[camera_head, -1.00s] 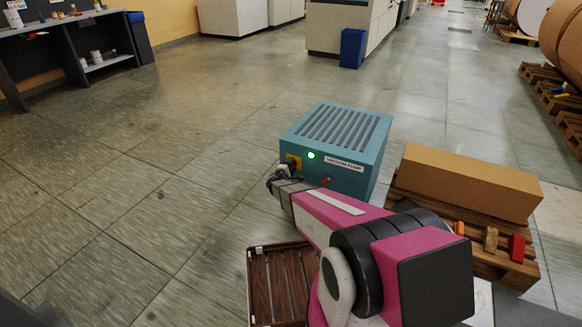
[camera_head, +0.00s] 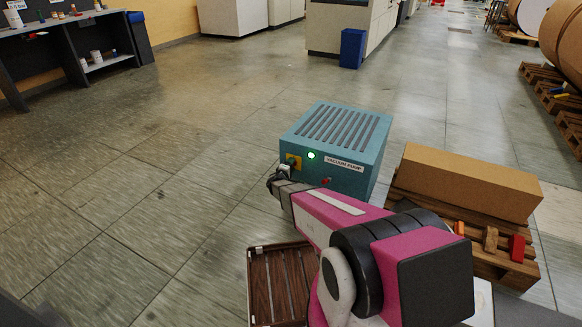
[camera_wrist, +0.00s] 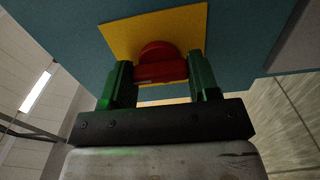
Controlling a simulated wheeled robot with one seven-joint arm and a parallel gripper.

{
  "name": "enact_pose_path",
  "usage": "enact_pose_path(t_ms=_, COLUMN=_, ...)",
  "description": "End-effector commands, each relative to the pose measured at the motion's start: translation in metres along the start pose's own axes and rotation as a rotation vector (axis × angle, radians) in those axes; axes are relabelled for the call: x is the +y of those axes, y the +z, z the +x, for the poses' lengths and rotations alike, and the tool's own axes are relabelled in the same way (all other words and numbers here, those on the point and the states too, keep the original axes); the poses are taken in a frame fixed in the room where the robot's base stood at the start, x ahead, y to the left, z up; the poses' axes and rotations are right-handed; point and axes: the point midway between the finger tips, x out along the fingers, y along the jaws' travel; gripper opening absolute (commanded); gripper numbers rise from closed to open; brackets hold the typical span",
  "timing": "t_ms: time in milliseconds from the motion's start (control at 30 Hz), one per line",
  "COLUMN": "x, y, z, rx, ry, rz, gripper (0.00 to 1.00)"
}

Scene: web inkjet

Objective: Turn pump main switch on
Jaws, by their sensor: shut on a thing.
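The teal vacuum pump box (camera_head: 335,140) stands on the floor, with a lit green lamp (camera_head: 311,155) and a small red button (camera_head: 326,181) on its front. The yellow switch plate (camera_head: 297,162) is at the left of that front. In the wrist view the yellow plate (camera_wrist: 185,25) carries a red switch knob (camera_wrist: 160,65). My gripper (camera_wrist: 161,80) has its green fingers on either side of the knob's red bar, shut on it. In the head view my gripper (camera_head: 276,178) is at the plate's lower left, and the knob is mostly hidden.
A cardboard box (camera_head: 468,183) on a wooden pallet (camera_head: 510,262) stands right of the pump. A slatted brown crate (camera_head: 282,285) lies beside my arm, in front of the pump. The floor to the left is open.

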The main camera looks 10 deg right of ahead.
Motion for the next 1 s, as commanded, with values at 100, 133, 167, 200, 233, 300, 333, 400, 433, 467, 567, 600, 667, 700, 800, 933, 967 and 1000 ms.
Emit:
enact_pose_path(t_ms=100, x=-0.001, y=0.001, z=-0.001, rx=-0.001, ry=-0.003, rz=0.003, gripper=0.65)
enact_pose_path(t_ms=133, x=-0.001, y=0.001, z=-0.001, rx=-0.001, ry=-0.003, rz=0.003, gripper=0.75)
enact_pose_path(t_ms=167, x=-0.001, y=0.001, z=-0.001, rx=-0.001, ry=-0.003, rz=0.003, gripper=0.81)
enact_pose_path(t_ms=200, x=-0.001, y=0.001, z=-0.001, rx=-0.001, ry=-0.002, rz=0.003, gripper=0.81)
enact_pose_path(t_ms=233, x=-0.001, y=0.001, z=-0.001, rx=-0.001, ry=-0.002, rz=0.002, gripper=0.81)
enact_pose_path(t_ms=300, x=-0.001, y=0.001, z=-0.001, rx=-0.001, ry=-0.002, rz=0.002, gripper=0.81)
enact_pose_path(t_ms=333, x=-0.001, y=0.001, z=-0.001, rx=-0.001, ry=-0.002, rz=0.002, gripper=0.81)
enact_pose_path(t_ms=400, x=0.000, y=0.000, z=-0.001, rx=-0.001, ry=-0.001, rz=0.001, gripper=0.81)
enact_pose_path(t_ms=433, x=0.000, y=0.000, z=-0.001, rx=-0.001, ry=-0.001, rz=0.001, gripper=0.81)
enact_pose_path(t_ms=467, x=0.000, y=0.000, z=-0.002, rx=0.000, ry=-0.001, rz=0.001, gripper=0.81)
enact_pose_path(t_ms=567, x=0.000, y=0.001, z=-0.009, rx=0.000, ry=-0.001, rz=0.001, gripper=0.81)
enact_pose_path(t_ms=600, x=0.000, y=0.001, z=-0.014, rx=0.001, ry=-0.001, rz=0.000, gripper=0.81)
enact_pose_path(t_ms=667, x=0.001, y=0.001, z=-0.023, rx=0.000, ry=-0.001, rz=0.000, gripper=0.81)
enact_pose_path(t_ms=700, x=0.001, y=0.002, z=-0.030, rx=0.000, ry=-0.001, rz=0.000, gripper=0.81)
enact_pose_path(t_ms=800, x=0.001, y=0.001, z=-0.050, rx=0.002, ry=-0.002, rz=0.001, gripper=0.81)
enact_pose_path(t_ms=933, x=0.001, y=0.001, z=-0.074, rx=0.002, ry=-0.002, rz=0.001, gripper=0.81)
enact_pose_path(t_ms=967, x=0.001, y=0.001, z=-0.080, rx=0.002, ry=-0.002, rz=0.001, gripper=0.81)
enact_pose_path(t_ms=1000, x=0.001, y=0.001, z=-0.086, rx=0.001, ry=-0.002, rz=0.001, gripper=0.81)
